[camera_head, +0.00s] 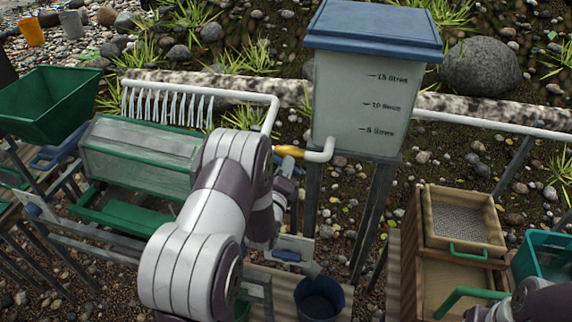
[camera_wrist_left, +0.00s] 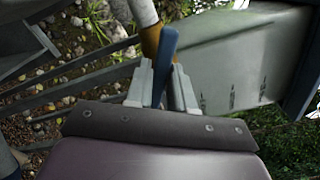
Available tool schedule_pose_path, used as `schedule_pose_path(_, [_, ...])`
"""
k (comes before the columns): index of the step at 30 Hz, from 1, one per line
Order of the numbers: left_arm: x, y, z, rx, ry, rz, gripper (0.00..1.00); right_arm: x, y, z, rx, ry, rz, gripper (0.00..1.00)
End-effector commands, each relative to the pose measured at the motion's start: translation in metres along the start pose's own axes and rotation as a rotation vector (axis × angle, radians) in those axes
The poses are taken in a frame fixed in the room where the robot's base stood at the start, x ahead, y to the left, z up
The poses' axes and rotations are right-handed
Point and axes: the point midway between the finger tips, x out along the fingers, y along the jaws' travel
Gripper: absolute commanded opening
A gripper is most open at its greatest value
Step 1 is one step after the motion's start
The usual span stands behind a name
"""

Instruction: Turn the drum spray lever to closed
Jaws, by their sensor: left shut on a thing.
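The drum spray valve (camera_head: 289,152) is a yellow body on the white pipe below the water tank (camera_head: 345,95). The valve body (camera_wrist_left: 151,40) also shows in the left wrist view. Its blue lever (camera_wrist_left: 165,58) stands between the fingers of my left gripper (camera_wrist_left: 163,86), which is shut on it. In the head view my left gripper (camera_head: 287,182) is just below the valve, partly hidden by my arm. White spray strands (camera_head: 165,106) hang from the pipe above the drum (camera_head: 135,155). Part of my right arm shows at the bottom right corner; its gripper is out of view.
A green hopper (camera_head: 45,105) stands at the left. A dark blue bucket (camera_head: 319,298) stands below my left gripper. A wooden sieve box (camera_head: 463,222) and a teal bin (camera_head: 545,255) are at the right. The tank's legs stand close beside my gripper.

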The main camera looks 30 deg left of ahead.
Motion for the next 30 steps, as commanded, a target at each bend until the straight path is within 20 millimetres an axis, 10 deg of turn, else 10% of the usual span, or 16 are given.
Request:
schedule_pose_path(2, [-0.001,0.001,0.0,0.0,-0.001,0.003,0.0,0.0,0.0,0.0,0.0,0.0,0.0,0.55])
schedule_pose_path(3, [-0.002,0.002,0.0,0.0,-0.001,0.004,0.32,0.0,0.0,0.0,0.0,0.0,0.0,0.55])
schedule_pose_path(6, [-0.002,0.001,0.0,0.0,-0.001,0.004,0.55,0.0,0.0,0.0,0.0,0.0,0.0,0.55])
schedule_pose_path(15, [-0.006,0.001,0.0,0.0,0.0,0.004,0.55,-0.001,0.0,0.0,0.0,0.0,0.0,0.55])
schedule_pose_path(30, [-0.089,0.001,0.0,0.0,-0.001,0.003,0.55,-0.007,0.0,-0.001,0.0,0.0,0.0,0.55])
